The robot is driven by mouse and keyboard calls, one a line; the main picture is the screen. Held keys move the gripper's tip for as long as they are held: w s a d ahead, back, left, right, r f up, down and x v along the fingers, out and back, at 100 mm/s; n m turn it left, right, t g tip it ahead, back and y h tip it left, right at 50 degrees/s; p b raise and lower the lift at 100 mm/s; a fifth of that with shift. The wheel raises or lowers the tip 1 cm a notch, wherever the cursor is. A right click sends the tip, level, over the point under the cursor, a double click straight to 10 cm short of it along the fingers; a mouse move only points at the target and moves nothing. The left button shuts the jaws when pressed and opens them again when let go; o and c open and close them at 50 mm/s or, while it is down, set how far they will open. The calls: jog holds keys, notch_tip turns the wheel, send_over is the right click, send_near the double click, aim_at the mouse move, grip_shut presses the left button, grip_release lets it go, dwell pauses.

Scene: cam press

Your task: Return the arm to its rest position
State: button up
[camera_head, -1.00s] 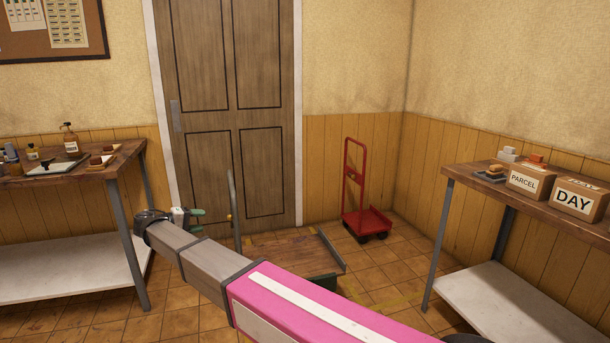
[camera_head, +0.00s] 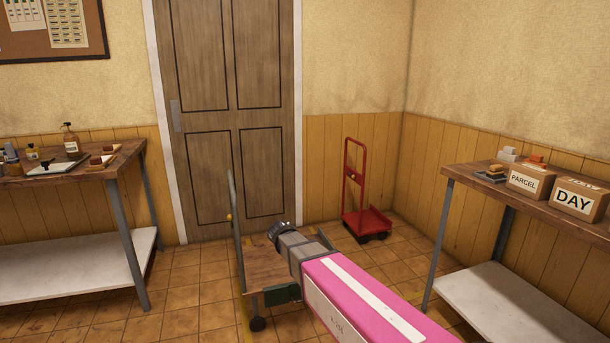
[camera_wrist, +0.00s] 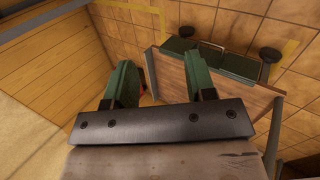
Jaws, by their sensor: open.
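My gripper (camera_wrist: 160,72) shows in the wrist view with its two green fingers apart and nothing between them. In the head view my pink and grey arm reaches from the bottom right toward the middle. Its dark wrist end is above the flatbed trolley (camera_head: 262,262), and the fingers are hidden there. The wrist view looks down on the trolley's wooden deck (camera_wrist: 218,88) and the tiled floor beyond the fingers.
A wooden bench (camera_head: 122,160) with bottles and small items stands at the left. A bench (camera_head: 462,178) at the right holds a PARCEL box (camera_head: 528,182) and a DAY box (camera_head: 578,199). A red hand truck (camera_head: 366,222) stands in the corner. A door (camera_head: 228,120) is behind.

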jog(key=s+d+f+m+g+y, duration=0.1)
jog(key=s+d+f+m+y, duration=0.1)
jog(key=s+d, duration=0.4)
jog(key=s+d+f+m+y, duration=0.2)
jog(key=s+d, duration=0.5)
jog(key=d, duration=0.5)
jog(key=f+y, duration=0.1)
jog(key=y, duration=0.1)
jog(key=shift+s+d+f+m+g+y, duration=0.15)
jog(key=shift+s+d+m+g+y, duration=0.15)
jog(key=shift+m+g, duration=0.1)
